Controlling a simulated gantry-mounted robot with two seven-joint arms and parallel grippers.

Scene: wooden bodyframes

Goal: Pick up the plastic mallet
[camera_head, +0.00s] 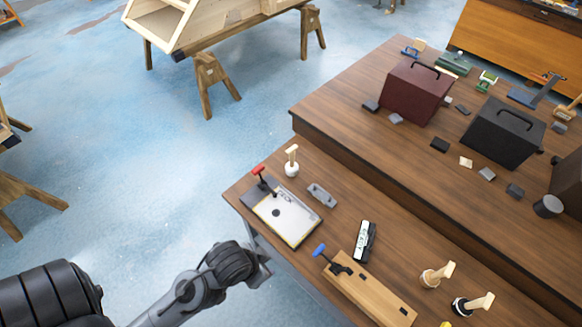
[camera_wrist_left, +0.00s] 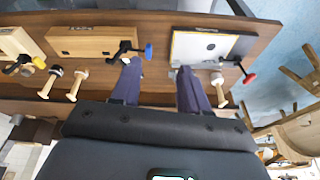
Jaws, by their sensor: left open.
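The mallet with a white head and a light wooden handle (camera_head: 291,163), which looks like the plastic one, stands head-down with its handle up at the far left end of the bench. It also shows in the left wrist view (camera_wrist_left: 222,91), just beyond the right-hand finger. My left gripper (camera_head: 264,265) is off the bench's front edge, well short of the mallet. In the left wrist view its two dark fingers (camera_wrist_left: 160,72) are spread wide with nothing between them. My right gripper is not in view.
A white-topped board with a red-handled clamp (camera_head: 283,215) lies near the mallet. A wooden board with a blue-handled clamp (camera_head: 368,291) lies closer. Two other mallets (camera_head: 437,275) (camera_head: 472,303) stand at right. Toolboxes (camera_head: 408,92) (camera_head: 504,130) sit on the raised shelf.

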